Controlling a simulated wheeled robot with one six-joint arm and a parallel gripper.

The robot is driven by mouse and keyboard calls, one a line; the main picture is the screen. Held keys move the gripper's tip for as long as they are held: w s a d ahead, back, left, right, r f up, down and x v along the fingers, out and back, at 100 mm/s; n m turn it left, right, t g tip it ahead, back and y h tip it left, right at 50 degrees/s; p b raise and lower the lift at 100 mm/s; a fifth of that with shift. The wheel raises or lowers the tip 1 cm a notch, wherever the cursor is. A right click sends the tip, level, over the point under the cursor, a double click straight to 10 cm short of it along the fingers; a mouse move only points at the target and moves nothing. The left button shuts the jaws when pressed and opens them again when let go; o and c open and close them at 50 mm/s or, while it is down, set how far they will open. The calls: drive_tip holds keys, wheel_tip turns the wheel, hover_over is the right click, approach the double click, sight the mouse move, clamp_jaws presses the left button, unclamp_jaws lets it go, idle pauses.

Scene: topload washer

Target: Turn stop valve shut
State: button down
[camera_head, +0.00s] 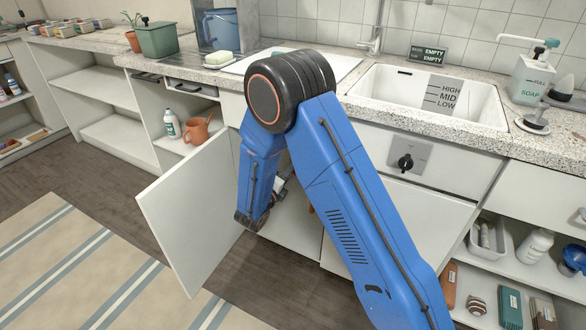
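No stop valve can be clearly made out. A cabinet door (190,213) below the counter stands open, and my blue arm reaches down into the opening beside it. My gripper (284,184) is mostly hidden behind my arm; only a small grey and dark part shows at the opening. A small orange-red bit shows just right of it, against my arm's edge, and I cannot tell what it is. Whether the fingers are open or touch anything is hidden.
A sink (428,96) holds a level sign marked HIGH, MID and LOW. A black knob (405,162) on a grey plate sits below it. Open shelves with bottles and a watering can (196,130) flank the cabinet. The floor and striped rug (75,265) are clear at left.

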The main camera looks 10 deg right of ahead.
drive_tip(key=shift+w+a+f+n, duration=0.1)
drive_tip(key=shift+f+n, duration=0.5)
drive_tip(key=shift+n, duration=0.35)
drive_tip(key=shift+a+f+n, duration=0.1)
drive_tip(key=shift+f+n, duration=0.5)
drive_tip(key=shift+n, duration=0.35)
drive_tip(key=c, duration=1.6)
unclamp_jaws()
drive_tip(key=shift+c, duration=0.2)
drive_tip(key=v, duration=1.7)
drive_tip(key=shift+a, duration=0.15)
